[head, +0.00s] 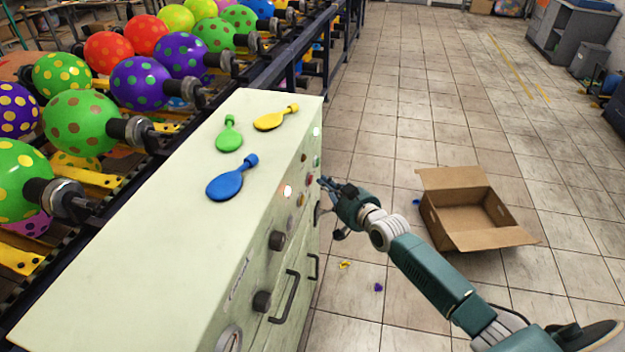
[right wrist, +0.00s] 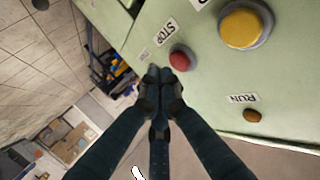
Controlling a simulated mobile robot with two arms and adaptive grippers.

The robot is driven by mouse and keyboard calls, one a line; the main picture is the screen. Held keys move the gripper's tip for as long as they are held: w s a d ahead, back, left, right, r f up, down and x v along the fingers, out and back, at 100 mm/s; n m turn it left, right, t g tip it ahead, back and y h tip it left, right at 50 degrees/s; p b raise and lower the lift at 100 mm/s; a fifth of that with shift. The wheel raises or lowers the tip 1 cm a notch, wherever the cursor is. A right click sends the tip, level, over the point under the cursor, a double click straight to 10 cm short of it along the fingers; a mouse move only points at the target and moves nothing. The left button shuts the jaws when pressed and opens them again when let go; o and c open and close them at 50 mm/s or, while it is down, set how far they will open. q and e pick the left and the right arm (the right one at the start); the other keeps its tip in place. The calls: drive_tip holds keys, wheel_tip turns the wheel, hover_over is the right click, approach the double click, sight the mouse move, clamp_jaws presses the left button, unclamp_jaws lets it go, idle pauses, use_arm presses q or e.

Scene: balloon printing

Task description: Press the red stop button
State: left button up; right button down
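The red button (right wrist: 180,60) is on the pale green panel (right wrist: 215,75) beside a STOP label (right wrist: 168,27). It is small in the head view (head: 309,180), on the right face of the cabinet. My right gripper (right wrist: 159,76) has its fingers together and holds nothing. In the right wrist view its tips are just left of and below the red button. Whether they touch the panel, I cannot tell. In the head view my right gripper (head: 324,183) is close to the panel face. My left gripper is in neither view.
A larger yellow button (right wrist: 243,26) and a small orange button (right wrist: 253,115) near a RUN label are close by. Three deflated balloons, one blue (head: 229,180), lie on the cabinet top (head: 130,245). An open cardboard box (head: 455,218) is on the floor.

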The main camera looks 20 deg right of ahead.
drive_tip(key=shift+w+a, duration=0.2)
drive_tip(key=shift+a, duration=0.1)
drive_tip(key=shift+w+a, duration=0.3)
drive_tip(key=shift+a, duration=0.1)
idle(0.8)
drive_tip(key=shift+s+d, duration=0.65)
drive_tip(key=shift+d, duration=0.1)
drive_tip(key=s+d, duration=0.3)
drive_tip(key=d, duration=0.2)
drive_tip(key=shift+s, duration=0.3)
idle(0.6)
